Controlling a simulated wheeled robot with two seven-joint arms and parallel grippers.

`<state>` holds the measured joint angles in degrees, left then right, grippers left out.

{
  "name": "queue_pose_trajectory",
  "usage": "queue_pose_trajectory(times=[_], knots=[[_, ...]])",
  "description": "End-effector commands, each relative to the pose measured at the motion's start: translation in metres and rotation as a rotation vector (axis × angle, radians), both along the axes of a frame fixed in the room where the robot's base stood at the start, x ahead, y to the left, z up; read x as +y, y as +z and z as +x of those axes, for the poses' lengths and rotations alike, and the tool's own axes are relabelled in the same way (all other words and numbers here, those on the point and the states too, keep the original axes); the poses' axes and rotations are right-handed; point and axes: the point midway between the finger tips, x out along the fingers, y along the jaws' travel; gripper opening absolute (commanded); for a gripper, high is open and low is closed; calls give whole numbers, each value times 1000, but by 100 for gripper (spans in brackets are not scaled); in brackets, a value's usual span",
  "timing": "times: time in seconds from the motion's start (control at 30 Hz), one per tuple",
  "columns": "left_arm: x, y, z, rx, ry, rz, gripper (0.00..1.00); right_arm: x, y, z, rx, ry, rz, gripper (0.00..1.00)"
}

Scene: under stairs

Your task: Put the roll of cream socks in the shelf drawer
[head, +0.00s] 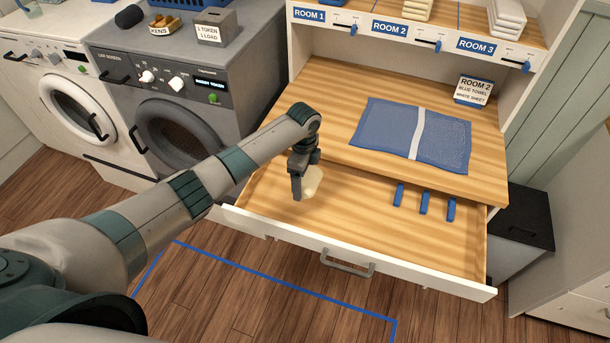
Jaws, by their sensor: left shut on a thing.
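The roll of cream socks (314,182) is in my left gripper (303,187), partly hidden by the fingers. My left gripper is shut on it and points down over the left part of the open shelf drawer (370,228). I cannot tell whether the roll touches the drawer floor. The drawer is pulled out below the wooden worktop and has a white front with a grey handle (347,264). My right gripper is not in view.
Several blue clips (424,203) lie in the drawer's right part. A blue cloth with a white stripe (412,134) lies on the worktop above, near a room 2 card (474,91). Two washing machines (165,90) stand at the left. The drawer's front middle is clear.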

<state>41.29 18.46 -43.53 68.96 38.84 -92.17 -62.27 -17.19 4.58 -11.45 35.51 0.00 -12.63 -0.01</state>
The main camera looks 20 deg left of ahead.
Motion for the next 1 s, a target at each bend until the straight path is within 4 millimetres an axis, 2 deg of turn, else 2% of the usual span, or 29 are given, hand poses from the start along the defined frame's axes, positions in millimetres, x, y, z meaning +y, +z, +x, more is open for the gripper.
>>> queue_pose_trajectory(times=[0.37,1.0], knots=[[1,2,0,0,1,1,37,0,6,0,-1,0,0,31],[0,-67,0,0,0,2,37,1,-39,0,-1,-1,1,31]])
